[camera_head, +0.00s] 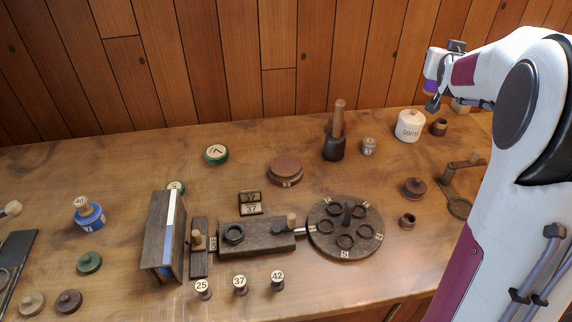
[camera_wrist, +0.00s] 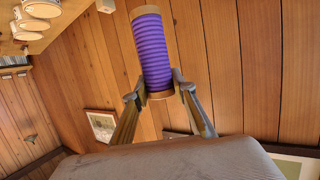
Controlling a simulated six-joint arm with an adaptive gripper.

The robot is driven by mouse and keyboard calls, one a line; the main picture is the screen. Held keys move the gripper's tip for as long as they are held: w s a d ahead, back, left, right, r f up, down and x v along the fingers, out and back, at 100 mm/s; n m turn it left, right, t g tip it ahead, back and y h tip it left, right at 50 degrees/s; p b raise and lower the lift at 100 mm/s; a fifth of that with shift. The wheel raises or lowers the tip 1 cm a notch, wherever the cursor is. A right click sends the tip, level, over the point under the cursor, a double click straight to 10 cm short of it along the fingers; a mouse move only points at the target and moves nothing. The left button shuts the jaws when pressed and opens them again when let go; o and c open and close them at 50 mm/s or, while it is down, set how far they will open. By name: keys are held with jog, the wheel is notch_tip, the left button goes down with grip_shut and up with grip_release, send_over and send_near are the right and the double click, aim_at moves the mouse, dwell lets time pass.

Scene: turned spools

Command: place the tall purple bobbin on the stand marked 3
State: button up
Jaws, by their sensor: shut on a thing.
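The tall purple bobbin (camera_wrist: 153,50) has ridged purple winding and tan ends. In the wrist view my gripper (camera_wrist: 160,92) is shut on its lower end, with one finger on each side. In the head view my gripper (camera_head: 434,103) is high at the right, above the back of the bench, with only a small purple patch of the bobbin showing. A round dark turntable (camera_head: 322,243) carries several ring stands around a central post. One rim mark looks like 5; the other marks are too small to read surely, so I cannot tell which stand is 3.
A white jar (camera_head: 409,126) and a small brown cup (camera_head: 439,127) stand below my gripper. A mallet (camera_head: 334,150) stands upright behind the turntable. A brown pot (camera_head: 414,188) and a small ring (camera_head: 407,221) lie right of it. An upright board (camera_head: 160,235) stands at left.

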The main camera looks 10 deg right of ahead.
jog(key=w+a+n+t+y, duration=0.1)
jog(key=a+n+y, duration=0.9)
jog(key=a, duration=2.8)
notch_tip(320, 180, down, 12)
jog(key=m, duration=0.1)
jog(key=shift+w+d+r+m, duration=0.15)
jog(key=shift+d+r+m, duration=0.05)
jog(key=shift+d+m, duration=0.1)
notch_tip(320, 180, down, 6)
jog(key=shift+f, duration=0.25)
jog(key=shift+f, duration=1.75)
jog(key=shift+f, duration=0.1)
